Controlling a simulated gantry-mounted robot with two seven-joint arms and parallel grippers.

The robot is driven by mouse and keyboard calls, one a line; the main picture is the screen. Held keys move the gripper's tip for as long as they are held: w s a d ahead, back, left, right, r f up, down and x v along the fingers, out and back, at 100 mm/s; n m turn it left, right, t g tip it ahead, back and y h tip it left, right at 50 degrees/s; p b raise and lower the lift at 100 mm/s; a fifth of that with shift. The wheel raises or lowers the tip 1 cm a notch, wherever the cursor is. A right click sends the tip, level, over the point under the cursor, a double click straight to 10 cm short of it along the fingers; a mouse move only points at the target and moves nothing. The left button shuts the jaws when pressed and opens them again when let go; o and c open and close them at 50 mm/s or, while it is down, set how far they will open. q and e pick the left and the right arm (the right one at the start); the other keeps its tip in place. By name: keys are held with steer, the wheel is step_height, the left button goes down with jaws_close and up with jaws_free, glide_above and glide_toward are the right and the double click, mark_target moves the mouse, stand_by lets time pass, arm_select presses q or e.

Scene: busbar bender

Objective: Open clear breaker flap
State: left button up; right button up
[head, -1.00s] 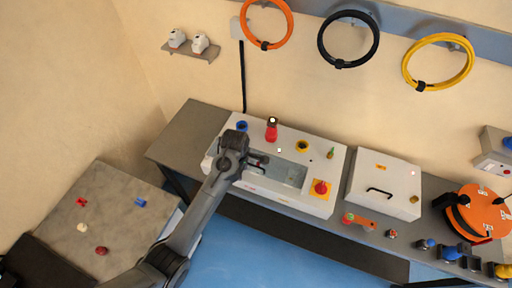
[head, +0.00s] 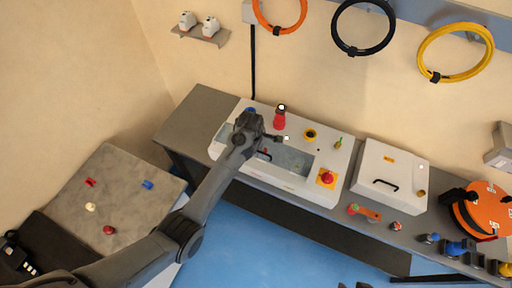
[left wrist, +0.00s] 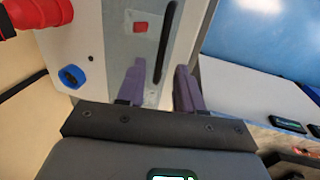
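The clear breaker flap (head: 290,160) is a see-through panel in the top of the white control box (head: 333,155). It looks closed, lying flat in its recess. My left gripper (head: 276,138) is above the flap's back left part, and my wrist partly covers the blue knob behind it. In the left wrist view, the two purple-grey fingers (left wrist: 160,75) are apart with nothing between them. Beyond them, a dark bar handle (left wrist: 166,42) lies on the pale flap panel (left wrist: 138,50), with a red square beside it. Contact cannot be told. My right gripper is not recognisable.
A red knob (head: 327,177) on yellow, a tall red lamp (head: 280,118) and a yellow ring button (head: 310,134) stand on the box. A white case with a black handle (head: 390,172) is to the right. Coiled cables hang on the wall. A grey table (head: 125,190) stands left.

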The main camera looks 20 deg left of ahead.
arm_select(q)
steer(key=shift+w+f, duration=0.15)
steer(key=shift+f, duration=0.7)
jaws_close()
stand_by(0.9)
